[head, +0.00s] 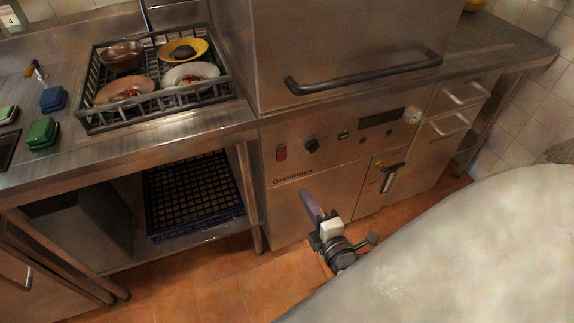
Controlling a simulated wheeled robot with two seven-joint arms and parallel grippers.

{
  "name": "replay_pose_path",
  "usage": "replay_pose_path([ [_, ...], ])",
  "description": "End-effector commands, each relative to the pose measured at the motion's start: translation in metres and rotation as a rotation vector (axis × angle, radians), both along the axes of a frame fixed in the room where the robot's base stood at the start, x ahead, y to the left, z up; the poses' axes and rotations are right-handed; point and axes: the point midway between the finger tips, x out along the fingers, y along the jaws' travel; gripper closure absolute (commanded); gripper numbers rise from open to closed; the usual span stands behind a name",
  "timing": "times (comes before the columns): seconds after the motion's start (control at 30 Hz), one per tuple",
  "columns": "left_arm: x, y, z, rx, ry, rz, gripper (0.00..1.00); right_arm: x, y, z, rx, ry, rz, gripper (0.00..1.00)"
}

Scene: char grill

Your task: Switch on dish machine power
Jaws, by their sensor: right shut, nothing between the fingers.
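The steel dish machine (300,222) stands in the middle of the head view, with a long dark handle (365,75) across its hood. On its front panel are a red rocker switch (281,153), a black knob (312,145), a small green-lit element (343,135), a dark display (382,118) and a round gauge (412,115). Whether the power is on cannot be told. My right gripper (308,197) is shut and empty, in front of the lower panel, below and right of the red switch and apart from it. My left gripper is out of view.
A dish rack (160,118) with plates and a bowl sits on the left counter. A blue crate (194,232) lies on the shelf below. A valve lever (389,178) sticks out right of my gripper. Tiled floor is clear in front.

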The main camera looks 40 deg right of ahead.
Motion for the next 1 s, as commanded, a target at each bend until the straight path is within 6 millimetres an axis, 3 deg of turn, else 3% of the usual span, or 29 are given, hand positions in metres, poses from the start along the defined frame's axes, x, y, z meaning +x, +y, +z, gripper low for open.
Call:
replay_pose_path([
  [0.27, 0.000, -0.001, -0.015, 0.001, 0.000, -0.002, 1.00, 0.021, -0.004, -0.006, 0.000, -0.003, 0.001, 1.00],
  [0.73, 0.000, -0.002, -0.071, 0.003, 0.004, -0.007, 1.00, 0.112, -0.026, -0.019, 0.004, -0.003, 0.001, 1.00],
  [1.0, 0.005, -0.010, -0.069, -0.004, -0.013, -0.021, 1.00, 0.134, -0.032, -0.019, 0.003, 0.001, 0.001, 1.00],
])
